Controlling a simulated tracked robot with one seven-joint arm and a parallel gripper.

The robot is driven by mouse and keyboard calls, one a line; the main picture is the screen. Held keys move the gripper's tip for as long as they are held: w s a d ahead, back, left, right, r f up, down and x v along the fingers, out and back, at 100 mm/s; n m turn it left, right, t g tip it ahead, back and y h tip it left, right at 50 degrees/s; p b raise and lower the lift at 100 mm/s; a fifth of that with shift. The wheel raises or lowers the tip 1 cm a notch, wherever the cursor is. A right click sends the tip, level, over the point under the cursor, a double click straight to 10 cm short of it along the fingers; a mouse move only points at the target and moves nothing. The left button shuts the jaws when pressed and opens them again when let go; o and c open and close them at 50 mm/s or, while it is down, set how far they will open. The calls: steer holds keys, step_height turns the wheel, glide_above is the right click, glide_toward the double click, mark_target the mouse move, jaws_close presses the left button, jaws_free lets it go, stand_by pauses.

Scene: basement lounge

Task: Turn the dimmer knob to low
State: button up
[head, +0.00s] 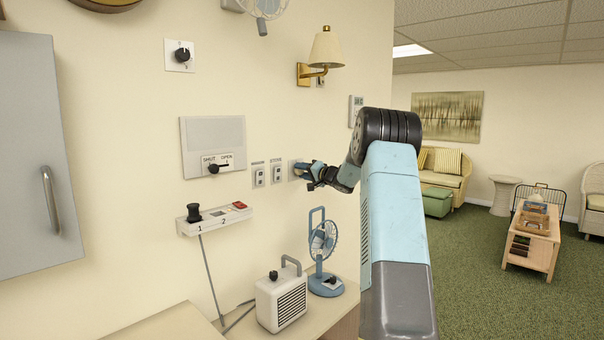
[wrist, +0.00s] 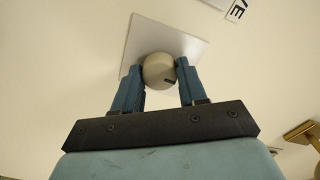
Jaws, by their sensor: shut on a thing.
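A round beige knob (wrist: 158,71) with a short dark mark on its right side sits on a square white wall plate (wrist: 150,40) in the wrist view. My gripper (wrist: 160,78) is shut on this knob, with one blue finger on each side. In the head view my gripper (head: 302,172) is at the wall, just right of two small switch plates, and mostly hides the knob and its plate. No low or high marking can be read on the plate. A separate black knob (head: 181,55) on a white plate is high on the left wall, away from my gripper.
A brass wall lamp (head: 325,50) is above. A blue fan (head: 323,255) and a white heater (head: 280,297) stand below.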

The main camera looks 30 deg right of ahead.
steer(key=shift+a+f, duration=0.15)
steer(key=shift+f, duration=0.15)
steer(key=o, duration=0.9)
steer(key=shift+w, duration=0.1)
steer(key=shift+o, duration=0.8)
steer(key=shift+r, duration=0.15)
steer(key=v, duration=1.4)
steer(key=shift+w, duration=0.1)
